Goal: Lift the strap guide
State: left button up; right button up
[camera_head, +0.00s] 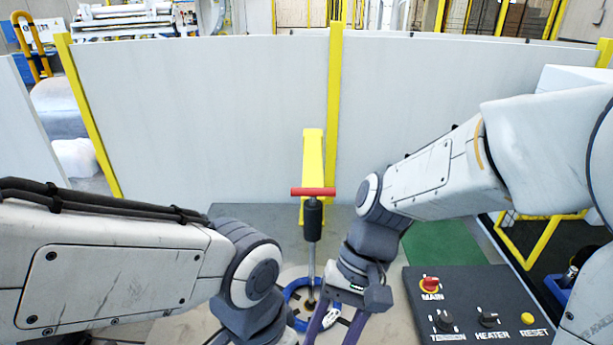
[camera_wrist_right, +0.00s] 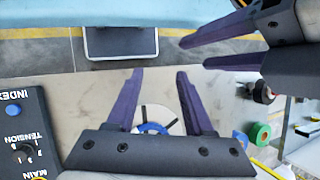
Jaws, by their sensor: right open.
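An upright rod with a red crossbar (camera_head: 313,191) and a black grip stands over a blue ring (camera_head: 294,291) in the head view. I cannot tell for sure whether this rod is the strap guide. My right gripper (camera_head: 333,335) points down just right of the rod's foot. In the right wrist view it (camera_wrist_right: 160,72) is open and empty, with the blue and white ring (camera_wrist_right: 157,126) seen between its purple fingers. My left gripper (camera_wrist_right: 194,52) shows at the upper right there, fingers apart; in the head view its fingers are out of frame.
A dark control panel (camera_head: 474,301) with knobs and a red switch stands at the lower right. A yellow post (camera_head: 313,165) stands behind the rod, before a white partition (camera_head: 207,105).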

jog(key=w+r+m+y+p, duration=0.2)
jog(key=w+r+m+y, duration=0.35)
jog(key=w+m, duration=0.35)
jog(key=m+t+y+p, duration=0.2)
jog(key=m+t+y, duration=0.35)
jog(key=y, duration=0.35)
send_near(312, 188)
jog(key=shift+g, duration=0.45)
jog(key=a+p, duration=0.2)
jog(key=a, duration=0.2)
jog(key=a+p, duration=0.2)
jog(key=a, duration=0.3)
jog(key=shift+w+f, duration=0.15)
jog(key=shift+w, duration=0.1)
jog(key=shift+a+f, duration=0.1)
jog(key=shift+a, duration=0.4)
pick_arm(q)
notch_tip(312, 188, up, 10)
jog(key=shift+f, duration=0.25)
pick_arm(e)
grip_shut()
